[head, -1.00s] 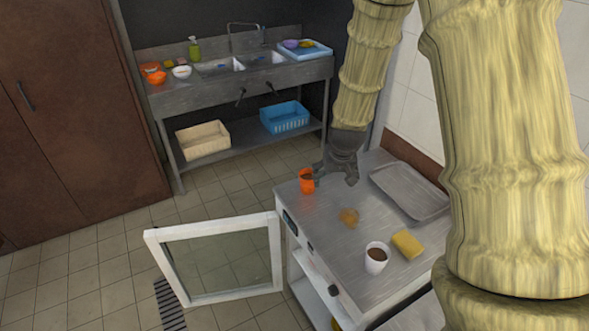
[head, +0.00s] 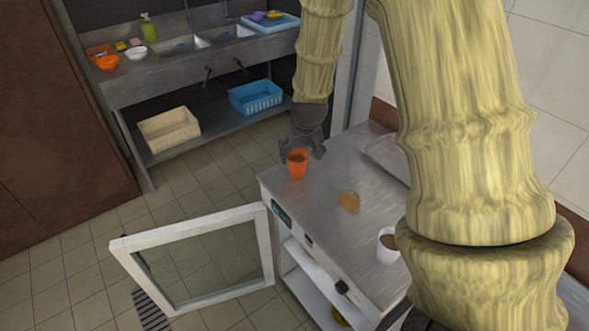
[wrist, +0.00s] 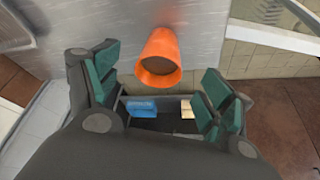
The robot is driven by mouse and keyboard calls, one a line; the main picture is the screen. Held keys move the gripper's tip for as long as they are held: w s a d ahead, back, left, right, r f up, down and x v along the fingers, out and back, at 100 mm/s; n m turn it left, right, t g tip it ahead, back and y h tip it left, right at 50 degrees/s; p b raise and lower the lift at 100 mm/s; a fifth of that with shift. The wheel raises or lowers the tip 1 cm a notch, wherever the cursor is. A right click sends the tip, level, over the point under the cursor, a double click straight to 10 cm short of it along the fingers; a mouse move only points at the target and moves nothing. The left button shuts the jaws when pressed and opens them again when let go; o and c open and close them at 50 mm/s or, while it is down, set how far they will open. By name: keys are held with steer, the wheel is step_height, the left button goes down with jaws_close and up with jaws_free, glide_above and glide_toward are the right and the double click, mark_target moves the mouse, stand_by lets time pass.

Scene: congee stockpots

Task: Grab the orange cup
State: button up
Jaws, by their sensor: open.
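The orange cup (head: 297,165) stands upright on the metal counter (head: 330,222), near its far left corner, with something brown inside. In the wrist view the orange cup (wrist: 160,58) shows ahead of and between the fingers, with its rim toward the camera. My gripper (head: 303,153) is at the cup's far side in the head view, fingers spread around it. In the wrist view my gripper (wrist: 158,88) is open, with teal pads apart on both sides and nothing between them touching the cup that I can see.
A brown spill (head: 348,201) and a white cup (head: 387,246) with brown contents are on the counter. A grey tray (head: 388,158) lies at the back. An open glass door (head: 200,262) sticks out left. A sink unit (head: 190,62) stands beyond the floor.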

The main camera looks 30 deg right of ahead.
mark_target(297, 166)
steer(key=shift+p+x, duration=0.75)
steer(key=shift+x, duration=2.1)
steer(key=shift+w+p+x, duration=0.2)
steer(key=shift+p+x, duration=0.8)
steer(key=shift+x, duration=0.3)
steer(key=shift+p+x, duration=0.4)
steer(key=shift+x, duration=0.85)
steer(key=shift+a, duration=0.1)
steer(key=c, duration=1.1)
